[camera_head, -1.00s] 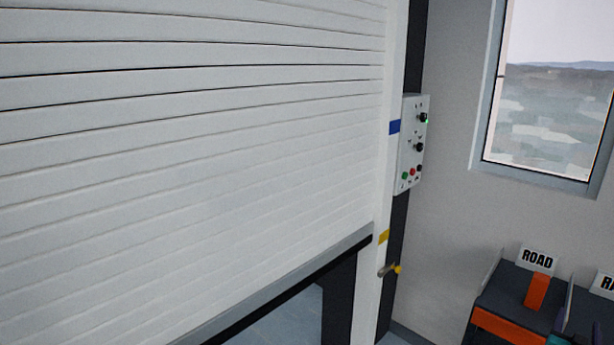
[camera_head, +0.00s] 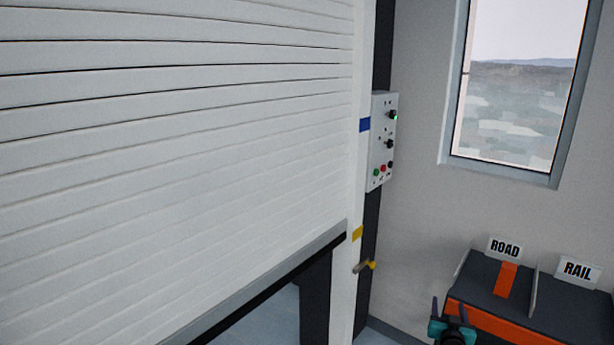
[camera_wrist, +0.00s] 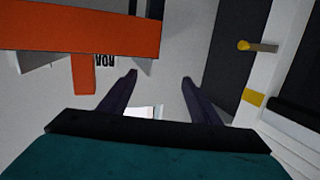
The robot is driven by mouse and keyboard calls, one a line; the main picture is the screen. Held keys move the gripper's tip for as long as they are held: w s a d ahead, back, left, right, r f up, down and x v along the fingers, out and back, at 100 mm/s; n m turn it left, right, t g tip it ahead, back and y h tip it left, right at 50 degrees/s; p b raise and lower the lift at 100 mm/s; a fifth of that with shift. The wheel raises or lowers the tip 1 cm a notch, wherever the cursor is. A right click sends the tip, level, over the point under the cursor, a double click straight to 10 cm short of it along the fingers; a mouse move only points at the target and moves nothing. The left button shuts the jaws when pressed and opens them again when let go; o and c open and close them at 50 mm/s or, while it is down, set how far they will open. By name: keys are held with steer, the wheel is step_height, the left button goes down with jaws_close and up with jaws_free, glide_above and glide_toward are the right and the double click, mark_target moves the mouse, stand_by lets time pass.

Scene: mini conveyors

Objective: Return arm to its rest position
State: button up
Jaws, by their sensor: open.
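My gripper (camera_wrist: 158,82) is open in the wrist view, its two dark fingers apart with nothing between them. In the head view my gripper (camera_head: 454,308) shows at the bottom right, in front of the orange-edged conveyor (camera_head: 490,322). The lower part of my arm is cut off by the frame's bottom edge.
A white roller shutter (camera_head: 170,150) fills the left, partly raised at its lower edge. A control box (camera_head: 382,142) and a yellow-tipped handle (camera_head: 364,267) are on its right post. Signs ROAD (camera_head: 505,249) and RAIL (camera_head: 577,269) stand on the conveyors. A window (camera_head: 515,85) is above.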

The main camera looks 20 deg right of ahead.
steer(key=w+a+f+n+g+y, duration=0.2)
steer(key=a+f+y, duration=0.1)
steer(key=a+f, duration=0.9)
steer(key=w+a+f+n+g+y, duration=0.1)
steer(key=w+a+f+y, duration=0.15)
steer(key=a+f, duration=1)
steer(key=s+a+f+n+g+y, duration=0.1)
steer(key=s+a+f+g, duration=0.15)
steer(key=s+a, duration=0.2)
steer(key=s+a+f+g+y, duration=0.1)
steer(key=s+a+f, duration=0.2)
steer(key=a, duration=0.3)
steer(key=s+a+f+n+g+y, duration=0.1)
steer(key=s+a+f+g, duration=0.15)
steer(key=a, duration=0.35)
steer(key=s+a+f+g, duration=0.1)
steer(key=s+a+f, duration=0.1)
steer(key=s, duration=0.3)
steer(key=s+a+f+g, duration=0.2)
steer(key=s+a, duration=0.1)
steer(key=s, duration=0.3)
steer(key=s+a+n+g, duration=0.1)
steer(key=s+g, duration=0.2)
steer(key=s, duration=0.5)
steer(key=s+a+r+n+g+y, duration=0.1)
steer(key=s+g, duration=0.3)
steer(key=s, duration=0.5)
steer(key=shift+s+a+r+n, duration=0.15)
steer(key=shift+a+r+n, duration=0.15)
steer(key=shift+a, duration=0.2)
